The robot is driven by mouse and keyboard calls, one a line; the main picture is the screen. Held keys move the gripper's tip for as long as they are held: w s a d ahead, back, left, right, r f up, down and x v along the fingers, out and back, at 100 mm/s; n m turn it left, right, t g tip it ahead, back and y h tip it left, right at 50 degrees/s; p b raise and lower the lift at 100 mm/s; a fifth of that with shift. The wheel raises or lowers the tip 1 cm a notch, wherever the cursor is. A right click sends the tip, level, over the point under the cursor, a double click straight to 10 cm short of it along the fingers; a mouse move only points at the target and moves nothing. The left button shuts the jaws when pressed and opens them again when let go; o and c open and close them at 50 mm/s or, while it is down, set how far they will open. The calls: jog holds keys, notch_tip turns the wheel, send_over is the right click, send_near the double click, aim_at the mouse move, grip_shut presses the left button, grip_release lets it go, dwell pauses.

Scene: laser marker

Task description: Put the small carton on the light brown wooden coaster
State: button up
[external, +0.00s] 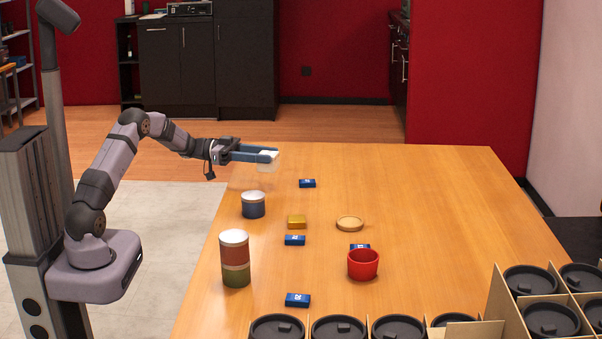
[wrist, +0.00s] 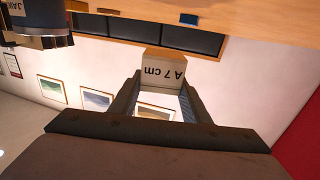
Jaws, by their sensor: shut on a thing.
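My gripper (external: 272,154) is at the far left of the table, shut on the small carton (external: 268,161), a pale box held in the air above the table's left edge. In the wrist view the carton (wrist: 164,70) sits between the fingertips, with the upside-down print "A 7 cm" on its tan face.
A blue tin (external: 253,205) and a tall striped canister (external: 235,260) stand at left. A divided crate (external: 507,322) holds black-lidded containers. The table's right side is clear.

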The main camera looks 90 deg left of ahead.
jog(key=shift+f, duration=2.75)
jog(key=shift+f, duration=0.3)
jog(key=o, duration=1.1)
jog(key=shift+b, duration=0.55)
jog(key=shift+o, duration=0.4)
jog(key=v, duration=0.7)
jog(key=shift+s+r+p, duration=0.2)
jog(key=shift+r+p, duration=0.05)
jog(key=shift+p, duration=0.15)
